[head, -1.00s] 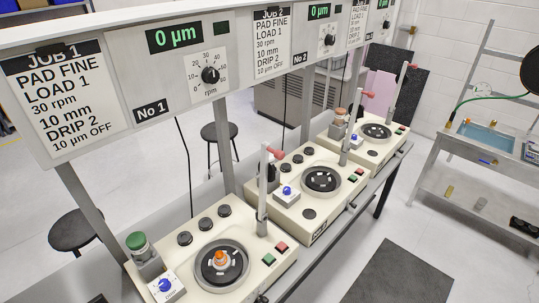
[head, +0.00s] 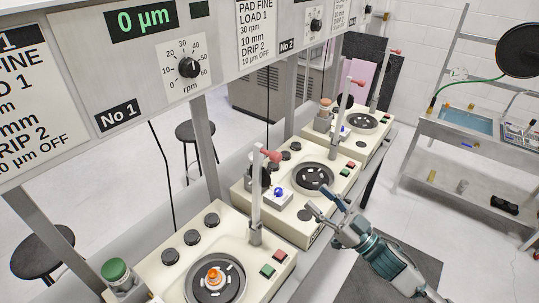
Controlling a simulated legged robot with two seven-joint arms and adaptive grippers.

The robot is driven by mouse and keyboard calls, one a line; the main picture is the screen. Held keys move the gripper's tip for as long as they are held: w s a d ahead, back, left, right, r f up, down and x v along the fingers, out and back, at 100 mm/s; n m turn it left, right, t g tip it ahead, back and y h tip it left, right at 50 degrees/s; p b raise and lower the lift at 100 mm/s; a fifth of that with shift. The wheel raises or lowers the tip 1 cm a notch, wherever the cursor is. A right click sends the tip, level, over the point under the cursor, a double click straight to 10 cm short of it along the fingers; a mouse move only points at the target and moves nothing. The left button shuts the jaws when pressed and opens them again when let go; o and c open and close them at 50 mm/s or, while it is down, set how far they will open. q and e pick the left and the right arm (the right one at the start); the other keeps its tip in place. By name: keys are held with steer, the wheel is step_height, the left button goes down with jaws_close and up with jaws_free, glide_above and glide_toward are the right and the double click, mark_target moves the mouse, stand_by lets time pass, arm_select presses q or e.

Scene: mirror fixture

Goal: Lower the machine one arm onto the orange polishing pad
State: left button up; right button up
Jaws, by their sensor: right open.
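Machine one (head: 235,238) is the nearest cream polishing machine, under the No 1 sign. Its grey arm (head: 256,195) stands upright at the back right of the machine top, with a red knob (head: 273,156) at its upper end. A small orange piece (head: 214,274), which looks like the orange pad, sits at the middle of the dark round plate (head: 232,290), clear of the arm. My right gripper (head: 321,199) is open and empty, to the right of the arm, apart from it in the picture. My left gripper is out of view.
Machine two (head: 285,222) and a third machine (head: 368,140) stand behind, each with an upright red-knobbed arm. A green-topped bottle (head: 114,271) stands at the left. Red and green buttons (head: 273,263) are at machine one's right. A dark mat (head: 425,262) lies on the floor.

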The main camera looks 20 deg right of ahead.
mark_target(276, 157)
steer(key=p+x, duration=0.4)
steer(key=x, duration=1.1)
steer(key=shift+w, duration=0.15)
steer(key=shift+w+a+r+p, duration=0.15)
steer(key=shift+w+a+p, duration=0.05)
steer(key=shift+w+p, duration=0.2)
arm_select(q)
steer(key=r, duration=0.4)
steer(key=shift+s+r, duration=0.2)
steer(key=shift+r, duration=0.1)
arm_select(e)
steer(key=shift+d, duration=0.15)
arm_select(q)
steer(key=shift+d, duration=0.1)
